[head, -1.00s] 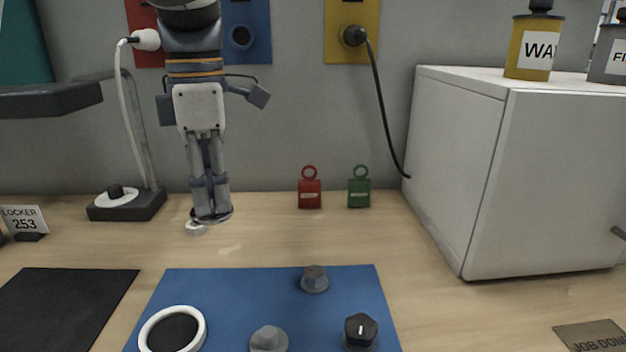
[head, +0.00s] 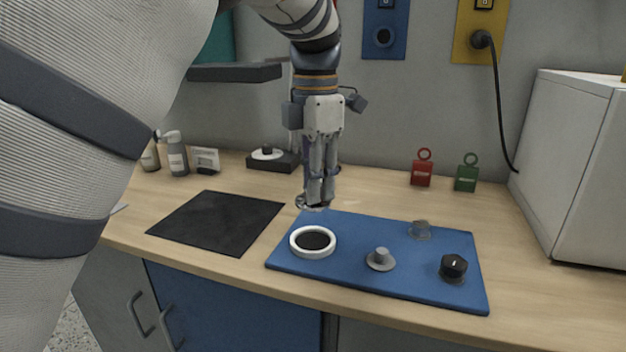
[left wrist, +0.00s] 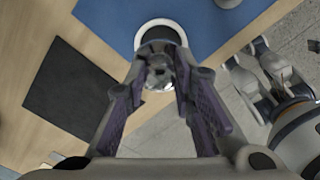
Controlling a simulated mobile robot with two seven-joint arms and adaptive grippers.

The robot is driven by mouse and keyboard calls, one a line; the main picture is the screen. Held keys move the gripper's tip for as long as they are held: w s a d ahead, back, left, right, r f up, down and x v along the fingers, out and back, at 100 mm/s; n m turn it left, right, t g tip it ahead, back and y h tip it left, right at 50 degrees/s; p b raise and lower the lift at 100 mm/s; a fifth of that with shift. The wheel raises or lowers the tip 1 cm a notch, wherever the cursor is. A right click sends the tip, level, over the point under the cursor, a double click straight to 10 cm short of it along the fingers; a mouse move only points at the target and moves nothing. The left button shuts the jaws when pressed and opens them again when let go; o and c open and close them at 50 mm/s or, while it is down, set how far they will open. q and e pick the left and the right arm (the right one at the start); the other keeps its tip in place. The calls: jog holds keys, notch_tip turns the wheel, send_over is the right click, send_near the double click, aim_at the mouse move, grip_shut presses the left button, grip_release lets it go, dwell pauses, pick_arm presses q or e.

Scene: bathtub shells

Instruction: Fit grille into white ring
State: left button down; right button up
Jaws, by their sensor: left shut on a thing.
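My left gripper (head: 318,196) points down in the head view, just behind the white ring, and is shut on the grille. The grille (head: 309,203) is a small silvery disc at the fingertips, partly hidden by them. In the left wrist view the grille (left wrist: 160,74) sits between the fingers and overlaps the near part of the ring (left wrist: 172,26). The white ring (head: 300,251) lies on the blue mat's left part, with a dark inside. My right gripper (left wrist: 258,62) shows only in the left wrist view, at the right, fingers apart and empty.
The blue mat (head: 345,281) also bears a grey knob (head: 380,258), a grey bolt-like piece (head: 420,230) and a black knob (head: 453,267). A black mat (head: 215,222) lies to the left. Red (head: 421,174) and green (head: 466,178) tags stand behind; a white cabinet (head: 575,170) is at right.

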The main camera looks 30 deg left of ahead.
pick_arm(q)
jog(key=shift+s+r, duration=0.1)
jog(key=shift+r, duration=0.05)
jog(key=shift+f, duration=3)
jog(key=shift+f, duration=0.9)
jog(key=c, duration=1.3)
grip_release()
jog(key=shift+r, duration=0.1)
notch_tip(320, 180, up, 12)
jog(key=shift+f, duration=0.1)
